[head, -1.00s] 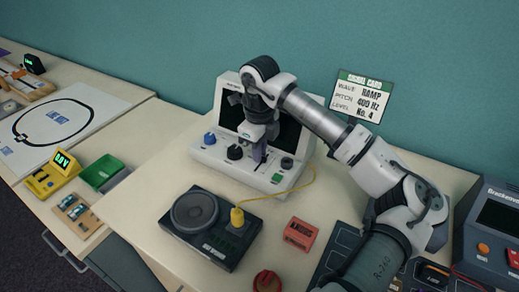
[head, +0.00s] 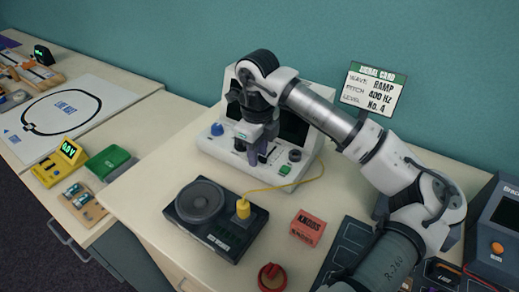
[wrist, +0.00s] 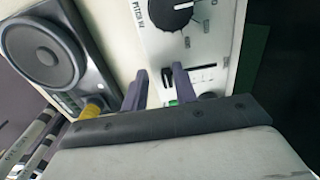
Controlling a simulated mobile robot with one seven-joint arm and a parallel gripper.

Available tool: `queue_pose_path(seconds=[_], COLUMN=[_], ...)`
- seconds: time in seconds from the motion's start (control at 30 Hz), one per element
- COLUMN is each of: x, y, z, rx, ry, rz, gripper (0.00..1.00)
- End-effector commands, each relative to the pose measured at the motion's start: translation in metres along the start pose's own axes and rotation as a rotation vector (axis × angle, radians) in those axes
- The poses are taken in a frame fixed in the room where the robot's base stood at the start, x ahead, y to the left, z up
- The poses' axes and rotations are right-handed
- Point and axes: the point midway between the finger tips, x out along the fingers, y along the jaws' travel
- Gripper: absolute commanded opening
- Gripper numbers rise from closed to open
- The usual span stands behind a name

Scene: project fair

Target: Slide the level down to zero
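The white signal generator (head: 215,149) stands upright on the table, its sloped panel facing front. In the wrist view its panel (wrist: 215,45) shows a large black pitch knob (wrist: 170,12) and a slider slot with tick marks (wrist: 203,75). My gripper (head: 254,160) is low over the middle of the panel, between the pitch knob and the green button (head: 284,170). In the wrist view its two purple fingers (wrist: 161,84) stand apart. A small dark piece (wrist: 167,77) shows between them; I cannot tell whether it is the slider's cap or whether the fingers touch it.
A black speaker box (head: 180,222) with a yellow plug (head: 243,208) stands in front, joined to the generator by a yellow cable. A red box (head: 307,228) and a red ring-shaped piece (head: 271,278) lie to the right. The signal card (head: 372,90) reads ramp, 400 Hz, level No. 4.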

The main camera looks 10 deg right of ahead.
Motion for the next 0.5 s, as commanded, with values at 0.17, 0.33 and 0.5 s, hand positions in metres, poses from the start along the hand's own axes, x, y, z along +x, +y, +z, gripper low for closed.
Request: queue_pose_path(seconds=[0.17,0.33,0.5], x=[0.0,-0.002,-0.021], y=[-0.001,-0.002,-0.002], z=[0.0,0.0,0.0], rx=[0.002,0.003,0.004], ry=[0.0,0.0,0.001], rz=[-0.002,-0.003,-0.006], gripper=[0.33,0.33,0.33])
